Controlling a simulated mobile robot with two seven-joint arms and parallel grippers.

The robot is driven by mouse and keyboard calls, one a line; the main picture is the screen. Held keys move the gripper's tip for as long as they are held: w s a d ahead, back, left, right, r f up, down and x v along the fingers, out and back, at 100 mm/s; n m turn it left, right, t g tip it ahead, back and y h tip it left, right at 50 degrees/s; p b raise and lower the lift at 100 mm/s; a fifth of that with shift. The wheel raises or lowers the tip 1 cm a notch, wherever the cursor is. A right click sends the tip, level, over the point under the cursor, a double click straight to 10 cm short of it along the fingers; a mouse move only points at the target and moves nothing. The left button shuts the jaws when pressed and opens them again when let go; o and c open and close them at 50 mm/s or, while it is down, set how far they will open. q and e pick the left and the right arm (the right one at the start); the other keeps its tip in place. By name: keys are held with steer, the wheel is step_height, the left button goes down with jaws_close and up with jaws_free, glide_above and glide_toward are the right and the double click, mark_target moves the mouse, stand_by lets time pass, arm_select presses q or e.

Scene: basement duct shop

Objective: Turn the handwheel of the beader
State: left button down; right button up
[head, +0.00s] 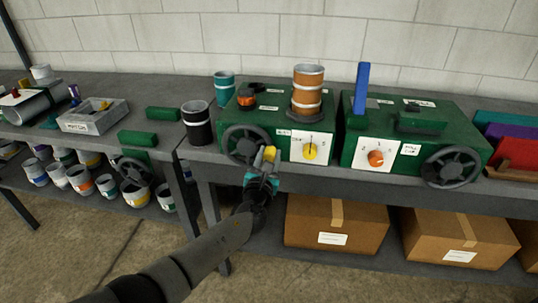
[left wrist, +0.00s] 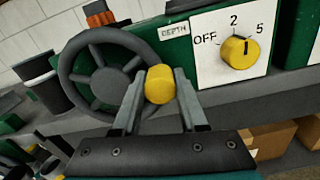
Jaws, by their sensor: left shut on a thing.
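A green machine (head: 270,117) on the bench has a dark spoked handwheel (head: 236,161) on its front left; the wheel also shows in the left wrist view (left wrist: 77,88). A yellow handle knob (left wrist: 159,84) sits at the wheel's right side. My left gripper (head: 264,168) is shut on this knob, one finger on each side, in front of the bench edge. To the right of the wheel is a white plate with a yellow dial (left wrist: 238,52), marked DEPTH, OFF, 2 and 5. No label naming the beader is readable. My right gripper is not in view.
A second green machine (head: 440,110) stands to the right, with an orange dial (head: 376,158) and its own handwheel (head: 450,167). A black can (head: 197,125) stands just left of the first wheel. Cardboard boxes (head: 335,224) sit on the shelf below. The floor in front is clear.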

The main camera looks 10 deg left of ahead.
arm_select(q)
steer(key=shift+f, duration=0.2)
steer(key=c, duration=0.7)
jaws_free()
steer(key=shift+r, duration=0.1)
steer(key=shift+c, duration=0.2)
steer(key=shift+s, duration=0.45)
steer(key=s+p, duration=0.4)
steer(key=s, duration=1)
steer(key=shift+s+a, duration=0.2)
steer(key=shift+a, duration=0.05)
